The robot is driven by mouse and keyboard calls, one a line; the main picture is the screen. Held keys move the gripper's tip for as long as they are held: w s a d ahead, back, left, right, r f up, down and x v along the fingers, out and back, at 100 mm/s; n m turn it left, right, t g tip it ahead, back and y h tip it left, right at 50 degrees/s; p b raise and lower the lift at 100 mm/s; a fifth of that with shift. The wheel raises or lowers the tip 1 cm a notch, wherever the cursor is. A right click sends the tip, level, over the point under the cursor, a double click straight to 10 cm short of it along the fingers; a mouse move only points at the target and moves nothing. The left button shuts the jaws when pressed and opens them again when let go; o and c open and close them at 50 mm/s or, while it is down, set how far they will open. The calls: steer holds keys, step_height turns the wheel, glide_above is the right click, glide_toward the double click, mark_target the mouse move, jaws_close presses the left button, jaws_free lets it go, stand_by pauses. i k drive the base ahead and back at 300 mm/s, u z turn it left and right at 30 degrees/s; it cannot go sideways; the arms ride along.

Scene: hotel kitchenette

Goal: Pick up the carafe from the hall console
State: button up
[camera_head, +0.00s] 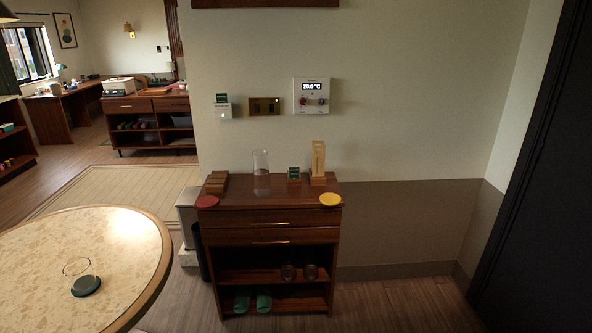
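The hall console (268,222) is a dark wooden cabinet with drawers and open shelves, standing against the wall in the middle of the view. A clear glass cylinder (261,162), which looks like the carafe, stands upright near the back of its top. Its lower part is hard to make out against the wood. My gripper is not in view.
On the console are a wooden block stack (217,182), red disc (207,201), yellow disc (330,199), small green card (294,174) and tall wooden holder (318,164). A round table (60,244) with a dark coaster (86,285) stands front left. Floor is clear right.

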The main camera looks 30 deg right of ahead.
mark_target(261, 180)
steer(key=z, duration=0.6)
steer(key=k, duration=1)
steer(key=u, duration=0.05)
steer(key=i, duration=0.9)
steer(key=u, duration=0.05)
